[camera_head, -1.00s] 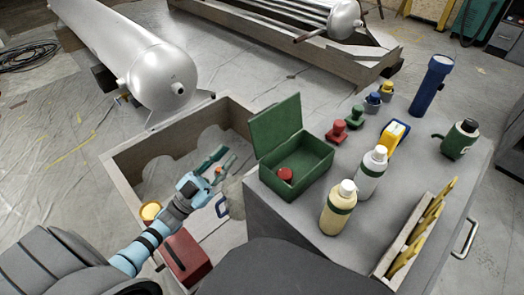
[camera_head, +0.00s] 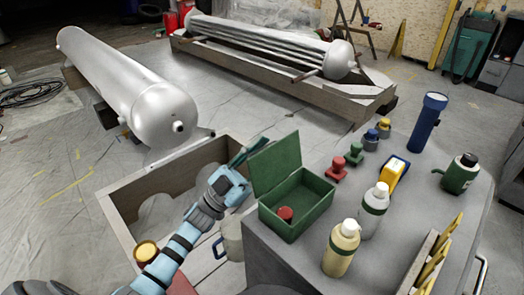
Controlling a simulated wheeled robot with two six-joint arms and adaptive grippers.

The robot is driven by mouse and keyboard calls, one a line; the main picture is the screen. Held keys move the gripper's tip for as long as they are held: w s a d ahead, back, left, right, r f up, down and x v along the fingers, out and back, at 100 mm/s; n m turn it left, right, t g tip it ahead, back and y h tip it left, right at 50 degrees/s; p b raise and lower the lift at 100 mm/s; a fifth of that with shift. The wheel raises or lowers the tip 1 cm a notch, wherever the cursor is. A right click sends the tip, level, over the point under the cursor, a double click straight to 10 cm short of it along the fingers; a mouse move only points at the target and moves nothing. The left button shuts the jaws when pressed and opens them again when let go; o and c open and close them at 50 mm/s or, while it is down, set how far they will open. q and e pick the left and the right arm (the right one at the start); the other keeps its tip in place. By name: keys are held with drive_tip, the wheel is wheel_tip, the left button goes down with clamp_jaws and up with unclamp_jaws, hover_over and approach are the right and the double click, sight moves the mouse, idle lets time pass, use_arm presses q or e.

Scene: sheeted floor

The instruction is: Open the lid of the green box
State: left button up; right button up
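The green box (camera_head: 297,212) sits on the near left corner of the grey worktop. Its lid (camera_head: 275,163) stands up, tilted back on the box's far left side, so the box is open. A red knob-like piece (camera_head: 285,214) lies inside it. My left gripper (camera_head: 254,150) is just left of the lid, with its fingers pointing up and right near the lid's upper left edge. I cannot tell whether they touch the lid, or how far apart the fingers are. My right gripper is not in view.
Two bottles, one white-capped and clear-white (camera_head: 374,211), one cream (camera_head: 341,248), stand right of the box. Red and green knobs (camera_head: 337,169), a yellow-blue device (camera_head: 394,173), a blue flashlight (camera_head: 428,121) and a green can (camera_head: 460,174) stand beyond. A wooden crate (camera_head: 150,188) is at left.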

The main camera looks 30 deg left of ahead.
use_arm(q)
drive_tip(key=shift+c, duration=0.2)
clamp_jaws()
drive_tip(key=shift+d+r+m+g+h+p, duration=0.1)
drive_tip(key=shift+r+m+g+h+p, duration=0.25)
drive_tip(key=shift+m+g, duration=0.35)
drive_tip(key=m+g, duration=0.1)
drive_tip(key=d+m+g+h+p, duration=0.1)
drive_tip(key=m, duration=0.1)
drive_tip(key=r+m+g+h, duration=0.1)
drive_tip(key=shift+s+d+m+p, duration=0.15)
drive_tip(key=shift+s+m+p, duration=0.1)
drive_tip(key=shift+m+p, duration=0.15)
drive_tip(key=shift+s+d+m+g, duration=0.1)
drive_tip(key=shift+d+m+g, duration=0.2)
drive_tip(key=shift+m+g, duration=0.4)
drive_tip(key=shift+o, duration=0.2)
unclamp_jaws()
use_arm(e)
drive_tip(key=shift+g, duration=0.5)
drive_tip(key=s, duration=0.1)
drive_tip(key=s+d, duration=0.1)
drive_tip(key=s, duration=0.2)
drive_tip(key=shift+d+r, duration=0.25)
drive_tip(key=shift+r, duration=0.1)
use_arm(q)
drive_tip(key=shift+a+f, duration=0.1)
